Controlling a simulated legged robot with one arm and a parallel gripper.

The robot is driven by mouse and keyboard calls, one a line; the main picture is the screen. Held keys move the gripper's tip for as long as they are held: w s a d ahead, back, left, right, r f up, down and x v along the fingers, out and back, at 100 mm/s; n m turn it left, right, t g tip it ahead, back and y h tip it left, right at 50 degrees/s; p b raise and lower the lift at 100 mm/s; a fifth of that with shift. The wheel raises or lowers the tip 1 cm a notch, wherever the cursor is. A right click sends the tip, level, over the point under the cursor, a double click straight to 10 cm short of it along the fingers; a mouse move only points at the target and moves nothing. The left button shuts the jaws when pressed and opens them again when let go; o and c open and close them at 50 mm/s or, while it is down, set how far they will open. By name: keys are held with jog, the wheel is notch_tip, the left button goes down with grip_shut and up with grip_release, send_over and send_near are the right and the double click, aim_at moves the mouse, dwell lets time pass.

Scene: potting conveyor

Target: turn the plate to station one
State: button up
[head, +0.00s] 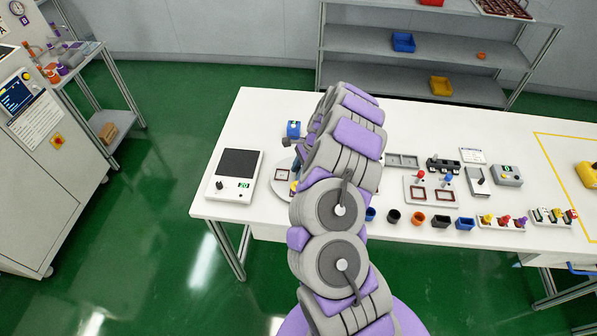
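A round light-grey plate (281,188) sits on the white table, left of my arm. A square dark-framed mark shows on it, and a small yellow part lies at its edge by my arm. My arm covers its right side, so I cannot see the whole plate or any station labels. My gripper (313,136) is at the far end of the arm, above the table near the plate's back edge. Its fingers are small and mostly hidden behind the arm, so I cannot tell whether they are open or touch anything.
Right of my arm are a board with red frames (431,191), grey boxes (507,175) and a front row of small cups (417,219). The table's back left is clear.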

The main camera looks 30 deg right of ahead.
jog(key=shift+d+f, duration=0.15)
jog(key=shift+d, duration=0.05)
jog(key=shift+c, duration=0.2)
jog(key=shift+a, duration=0.1)
grip_shut()
